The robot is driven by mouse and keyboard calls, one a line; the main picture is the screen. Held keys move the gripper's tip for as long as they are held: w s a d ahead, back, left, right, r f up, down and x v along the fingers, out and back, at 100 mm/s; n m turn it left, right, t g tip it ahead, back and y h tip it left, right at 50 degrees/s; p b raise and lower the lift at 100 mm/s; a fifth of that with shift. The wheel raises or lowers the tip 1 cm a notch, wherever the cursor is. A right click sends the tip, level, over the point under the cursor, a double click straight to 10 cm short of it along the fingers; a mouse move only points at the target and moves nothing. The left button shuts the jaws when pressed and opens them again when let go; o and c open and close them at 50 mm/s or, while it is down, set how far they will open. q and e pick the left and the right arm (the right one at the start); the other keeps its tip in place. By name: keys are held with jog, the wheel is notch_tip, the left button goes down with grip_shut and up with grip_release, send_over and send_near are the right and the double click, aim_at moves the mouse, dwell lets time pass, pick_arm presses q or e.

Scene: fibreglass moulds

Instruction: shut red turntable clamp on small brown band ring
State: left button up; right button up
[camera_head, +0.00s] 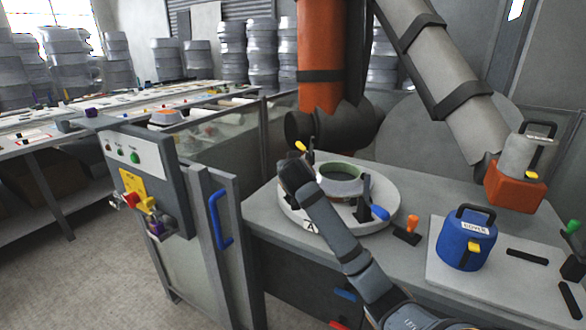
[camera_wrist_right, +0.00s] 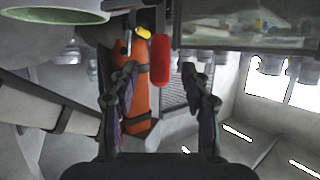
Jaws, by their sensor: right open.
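The round turntable (camera_head: 379,214) stands on the grey bench and bears a band ring (camera_head: 343,178) with a greenish inside. The ring's pale green rim (camera_wrist_right: 60,15) shows at the upper left of the right wrist view. The red clamp handle (camera_wrist_right: 161,62) shows in the right wrist view between the finger lines of my right gripper (camera_wrist_right: 166,85), which is open. I cannot tell whether the fingers touch it. In the head view my right gripper (camera_head: 291,172) is at the turntable's left edge and hides the red clamp. My left gripper is not in view.
A yellow-handled clamp (camera_head: 300,146) and a blue-handled clamp (camera_head: 379,212) stand around the ring. A control cabinet (camera_head: 145,170) stands left. A large orange column (camera_head: 319,60) rises behind.

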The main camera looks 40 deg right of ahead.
jog(key=v, duration=0.7)
jog(key=shift+d, duration=0.1)
